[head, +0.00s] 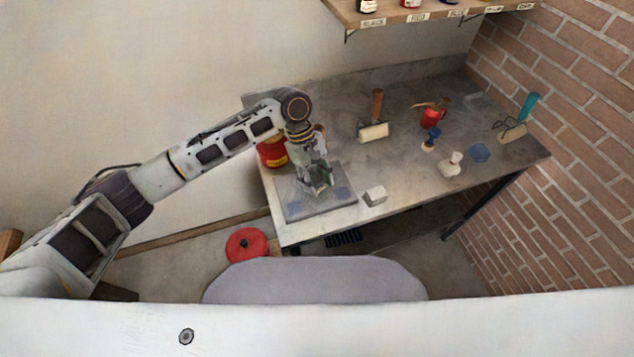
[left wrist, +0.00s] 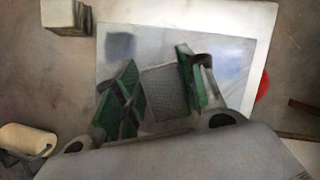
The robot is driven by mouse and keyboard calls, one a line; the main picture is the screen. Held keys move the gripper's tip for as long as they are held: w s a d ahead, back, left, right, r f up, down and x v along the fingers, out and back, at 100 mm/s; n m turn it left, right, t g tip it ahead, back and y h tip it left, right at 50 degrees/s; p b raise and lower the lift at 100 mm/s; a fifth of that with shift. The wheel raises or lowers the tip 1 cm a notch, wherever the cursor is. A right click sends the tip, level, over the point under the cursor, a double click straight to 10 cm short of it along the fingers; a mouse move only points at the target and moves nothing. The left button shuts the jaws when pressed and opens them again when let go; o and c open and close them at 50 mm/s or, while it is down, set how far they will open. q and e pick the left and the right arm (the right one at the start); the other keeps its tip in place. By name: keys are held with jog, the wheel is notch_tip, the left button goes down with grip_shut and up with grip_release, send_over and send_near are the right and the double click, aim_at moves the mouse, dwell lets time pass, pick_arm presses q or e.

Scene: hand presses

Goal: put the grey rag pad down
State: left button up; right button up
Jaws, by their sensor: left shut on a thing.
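The grey rag pad (left wrist: 166,94) is a flat, textured grey square between the green-lined fingers of my left gripper (left wrist: 152,92) in the left wrist view. My left gripper is shut on it. In the head view, the left gripper (head: 318,183) points down over a grey slab (head: 297,208) with bluish smears at the table's near left corner. The pad is hard to make out there, hidden by the fingers. I cannot tell whether the pad touches the slab. My right gripper is not in view.
A pale block (head: 375,195) sits just right of the slab. A wooden-handled roller (head: 373,131), a red bottle (head: 430,117), a white knobbed piece (head: 450,165) and a teal-handled roller (head: 513,132) stand farther right. A red can (head: 271,153) is behind the gripper.

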pick_arm(q)
jog(key=shift+f, duration=0.65)
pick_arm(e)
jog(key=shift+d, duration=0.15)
pick_arm(q)
jog(key=shift+f, duration=0.1)
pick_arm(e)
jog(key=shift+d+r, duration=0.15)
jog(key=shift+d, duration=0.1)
pick_arm(q)
jog(key=o, duration=1)
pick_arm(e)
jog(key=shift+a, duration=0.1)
